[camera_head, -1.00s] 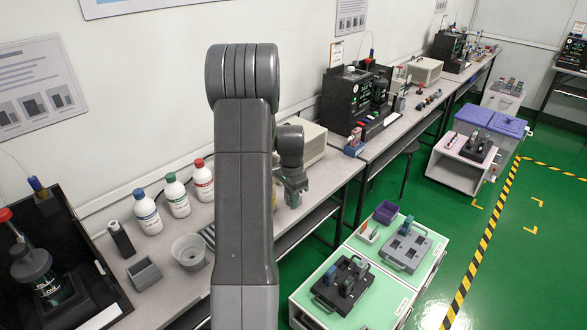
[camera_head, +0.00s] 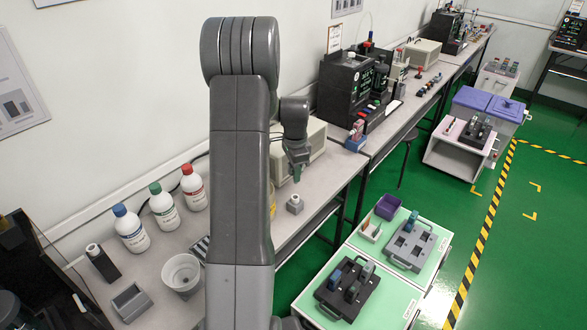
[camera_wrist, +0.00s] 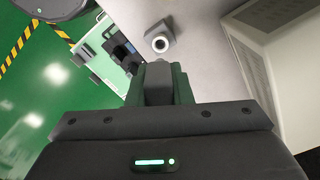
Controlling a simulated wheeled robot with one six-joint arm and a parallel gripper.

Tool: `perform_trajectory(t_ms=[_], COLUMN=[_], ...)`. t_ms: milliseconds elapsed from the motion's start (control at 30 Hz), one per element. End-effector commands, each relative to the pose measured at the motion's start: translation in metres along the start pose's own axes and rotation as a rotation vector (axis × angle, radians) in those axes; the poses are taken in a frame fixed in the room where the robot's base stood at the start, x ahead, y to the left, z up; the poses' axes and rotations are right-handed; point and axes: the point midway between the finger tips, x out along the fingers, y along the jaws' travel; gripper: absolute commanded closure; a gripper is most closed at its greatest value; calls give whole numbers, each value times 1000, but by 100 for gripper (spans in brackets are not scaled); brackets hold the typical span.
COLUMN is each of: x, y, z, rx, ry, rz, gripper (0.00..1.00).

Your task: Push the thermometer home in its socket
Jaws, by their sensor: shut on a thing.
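My gripper (camera_wrist: 160,80) points away from the wrist camera, its dark green fingers shut on a grey piece (camera_wrist: 158,84). The piece is mostly hidden between the fingers, and I cannot tell for sure that it is the thermometer. In the head view my gripper (camera_head: 296,174) hangs over the bench. A small grey block with a round white top (camera_head: 294,204) stands on the bench just below it, apart from it. The block also shows beyond the fingertips in the wrist view (camera_wrist: 160,38). I cannot tell whether this block is the socket.
A beige box (camera_head: 308,146) stands behind my gripper. Several capped bottles (camera_head: 163,210) and a grey cup (camera_head: 182,274) stand left of my arm. A blue stand (camera_head: 356,141) is to the right. A green-topped cart (camera_head: 398,290) with black and grey trays stands in front.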

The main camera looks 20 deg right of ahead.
Motion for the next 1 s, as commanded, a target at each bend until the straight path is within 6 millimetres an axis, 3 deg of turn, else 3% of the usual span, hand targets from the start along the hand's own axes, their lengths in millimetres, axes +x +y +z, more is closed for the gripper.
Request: perform_trajectory(t_ms=[267, 733, 1000], x=[4, 40, 46], y=[0, 0, 0], z=[1, 1, 1], rx=[-1, -1, -1], ry=[0, 0, 0], rz=[0, 0, 0], gripper=[100, 100, 100])
